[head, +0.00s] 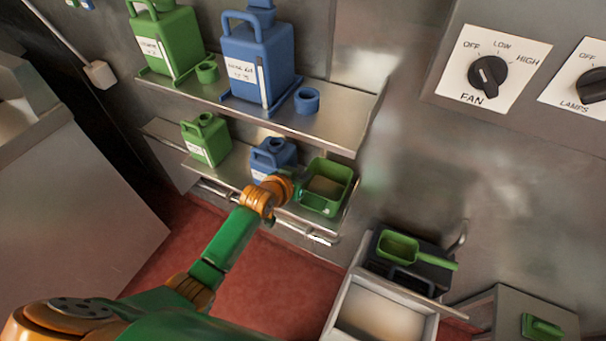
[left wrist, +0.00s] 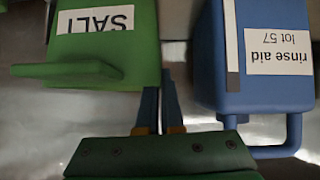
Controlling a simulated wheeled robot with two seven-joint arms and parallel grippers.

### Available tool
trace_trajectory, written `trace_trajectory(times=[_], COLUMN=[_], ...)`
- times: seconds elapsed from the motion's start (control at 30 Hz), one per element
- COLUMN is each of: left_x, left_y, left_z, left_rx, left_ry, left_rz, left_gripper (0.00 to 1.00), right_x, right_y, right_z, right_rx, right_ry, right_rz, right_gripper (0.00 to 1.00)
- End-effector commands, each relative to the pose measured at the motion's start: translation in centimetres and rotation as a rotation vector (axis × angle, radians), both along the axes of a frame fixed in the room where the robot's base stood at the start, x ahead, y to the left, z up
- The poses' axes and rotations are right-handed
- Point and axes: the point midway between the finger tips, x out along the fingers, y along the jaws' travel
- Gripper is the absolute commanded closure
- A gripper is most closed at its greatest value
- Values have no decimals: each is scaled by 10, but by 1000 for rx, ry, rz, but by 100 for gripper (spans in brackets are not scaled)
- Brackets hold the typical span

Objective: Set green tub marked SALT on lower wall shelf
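The green open-top tub marked SALT (head: 325,199) is at the right end of the lower wall shelf (head: 234,168), upright. I cannot tell if its base touches the shelf. The left wrist view shows the tub (left wrist: 115,50) with its label upside down and a green ledge jutting out. My left gripper (head: 298,183) is at the tub's left side. In the left wrist view its blue fingers (left wrist: 160,100) are close together at the tub's side wall, one passing behind the front wall and one outside. They look closed on that wall. My right gripper is out of view.
On the lower shelf, a blue rinse aid jug (head: 272,158) stands just left of the tub and a small green jug (head: 207,140) farther left. The upper shelf (head: 340,122) holds larger jugs. Below right, a green scoop (head: 398,249) lies on a black device (head: 428,270).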

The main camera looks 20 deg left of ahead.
Motion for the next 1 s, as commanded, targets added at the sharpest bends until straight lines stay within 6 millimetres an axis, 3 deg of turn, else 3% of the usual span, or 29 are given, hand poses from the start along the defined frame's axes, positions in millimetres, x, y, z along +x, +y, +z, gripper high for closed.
trace_trajectory(times=[0.03, 0.1, 0.13, 0.47, 1.0], left_x=[0, 0, 0, -1, -85], left_y=[0, 0, 0, 0, 21], left_z=[-1, -1, -1, 4, 63], left_rx=[0, 0, 0, 0, 2], left_ry=[0, 1, 1, 1, 1], left_rz=[0, 0, 0, 0, 0], left_gripper=[89, 70, 67, 67, 67], right_x=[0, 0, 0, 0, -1], right_y=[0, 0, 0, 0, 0], right_z=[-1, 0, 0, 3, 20], right_rx=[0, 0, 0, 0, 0], right_ry=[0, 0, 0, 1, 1], right_rz=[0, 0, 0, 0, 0], right_gripper=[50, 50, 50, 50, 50])
